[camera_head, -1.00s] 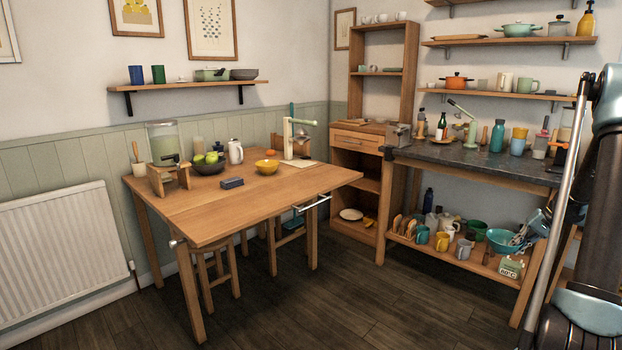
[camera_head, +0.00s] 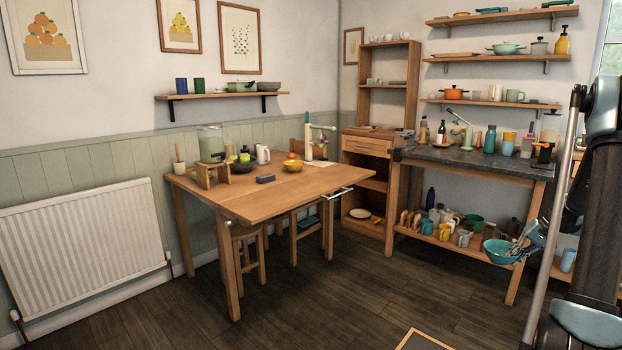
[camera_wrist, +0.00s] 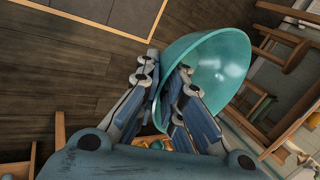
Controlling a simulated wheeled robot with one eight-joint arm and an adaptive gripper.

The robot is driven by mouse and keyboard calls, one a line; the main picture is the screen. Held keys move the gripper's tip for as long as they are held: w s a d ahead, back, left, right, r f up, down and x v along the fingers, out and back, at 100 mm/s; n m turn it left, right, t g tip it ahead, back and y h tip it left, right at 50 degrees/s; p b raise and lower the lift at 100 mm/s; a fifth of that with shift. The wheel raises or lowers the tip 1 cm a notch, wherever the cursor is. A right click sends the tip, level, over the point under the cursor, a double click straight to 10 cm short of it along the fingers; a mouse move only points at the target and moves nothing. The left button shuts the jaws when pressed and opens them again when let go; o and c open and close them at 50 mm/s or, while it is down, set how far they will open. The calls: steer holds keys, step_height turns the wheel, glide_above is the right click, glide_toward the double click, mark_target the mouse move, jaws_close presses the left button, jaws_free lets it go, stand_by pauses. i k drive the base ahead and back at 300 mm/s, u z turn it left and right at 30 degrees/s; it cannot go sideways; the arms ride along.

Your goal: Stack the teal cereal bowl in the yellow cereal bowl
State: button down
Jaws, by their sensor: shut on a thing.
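The teal cereal bowl (camera_head: 502,252) is in my gripper (camera_head: 526,238), in front of the lower shelf of the dark-topped bench in the head view. In the wrist view the teal bowl (camera_wrist: 208,75) is tilted, and my gripper (camera_wrist: 165,95) is shut on its rim with one finger on each side of the wall. The yellow cereal bowl (camera_head: 293,166) sits upright on the wooden table (camera_head: 240,200), well to the left of my gripper. It looks empty, though its inside shows only in part.
On the table, a dark fruit bowl (camera_head: 243,165), a drink dispenser (camera_head: 211,146), a dark block (camera_head: 265,178) and a green-topped press (camera_head: 309,140) stand near the yellow bowl. The table's front is clear. Stools (camera_head: 245,260) are beneath it. Open floor lies between table and bench.

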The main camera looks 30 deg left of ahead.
mark_target(294, 170)
steer(key=u, duration=0.05)
steer(key=k, duration=0.25)
steer(key=u, duration=0.85)
steer(key=i, duration=1)
steer(key=z, duration=0.05)
